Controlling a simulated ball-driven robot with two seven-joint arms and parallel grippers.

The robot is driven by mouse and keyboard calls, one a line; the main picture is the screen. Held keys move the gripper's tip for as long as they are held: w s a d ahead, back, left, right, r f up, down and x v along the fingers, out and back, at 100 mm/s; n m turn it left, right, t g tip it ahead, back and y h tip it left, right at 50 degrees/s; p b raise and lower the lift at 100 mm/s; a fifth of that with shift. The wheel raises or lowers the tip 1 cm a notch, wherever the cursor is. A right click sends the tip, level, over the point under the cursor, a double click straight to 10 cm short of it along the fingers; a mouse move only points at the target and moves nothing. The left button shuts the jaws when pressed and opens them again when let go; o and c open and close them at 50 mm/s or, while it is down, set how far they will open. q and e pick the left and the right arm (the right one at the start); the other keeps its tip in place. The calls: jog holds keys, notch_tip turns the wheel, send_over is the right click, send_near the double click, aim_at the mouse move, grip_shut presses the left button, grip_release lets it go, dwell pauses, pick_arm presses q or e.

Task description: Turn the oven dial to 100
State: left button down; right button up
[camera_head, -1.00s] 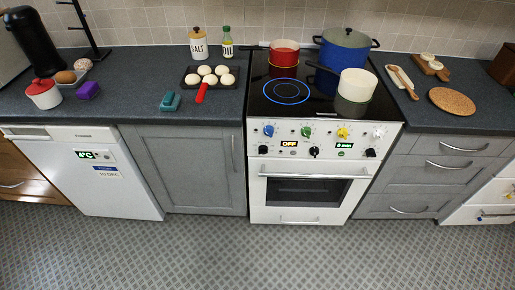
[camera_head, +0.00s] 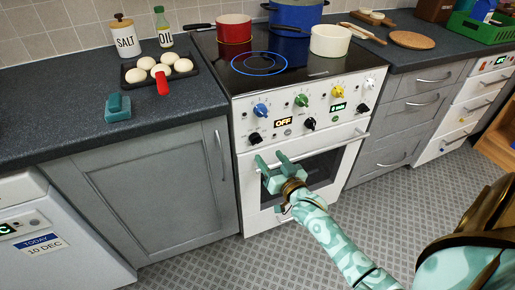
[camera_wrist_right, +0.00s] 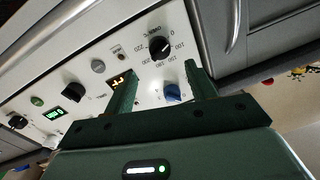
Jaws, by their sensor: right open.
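The oven dial (camera_head: 255,138) is the black knob at the lower left of the white oven panel, below the blue knob (camera_head: 261,110). In the right wrist view the dial (camera_wrist_right: 160,47) is printed around with a scale of hundreds, and its white mark appears off to one side. My right gripper (camera_head: 271,160) is open and empty, in front of the oven door's top, just below and right of the dial. In the wrist view its two fingers (camera_wrist_right: 160,75) point toward the panel, apart from the dial. My left gripper is not in view.
The oven door handle (camera_head: 345,138) runs close by the right gripper. Other black knobs (camera_head: 310,124) and coloured knobs (camera_head: 302,100) sit along the panel. A red pot (camera_head: 234,29), a blue pot and a cream pot (camera_head: 331,41) stand on the hob (camera_head: 290,66).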

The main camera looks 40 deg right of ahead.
aim_at(258, 143)
jog(key=w, duration=0.2)
jog(key=w+b, duration=0.1)
jog(key=w, duration=0.1)
jog(key=w+d+b, duration=0.1)
jog(key=w, duration=0.1)
jog(key=shift+w+f, duration=0.2)
jog(key=shift+w, duration=0.1)
jog(key=shift+w+d+r, duration=0.1)
jog(key=shift+w, duration=0.35)
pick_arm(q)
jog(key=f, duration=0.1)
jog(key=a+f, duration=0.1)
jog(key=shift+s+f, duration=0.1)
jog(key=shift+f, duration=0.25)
pick_arm(e)
jog(key=shift+c, duration=0.4)
jog(key=c, duration=0.9)
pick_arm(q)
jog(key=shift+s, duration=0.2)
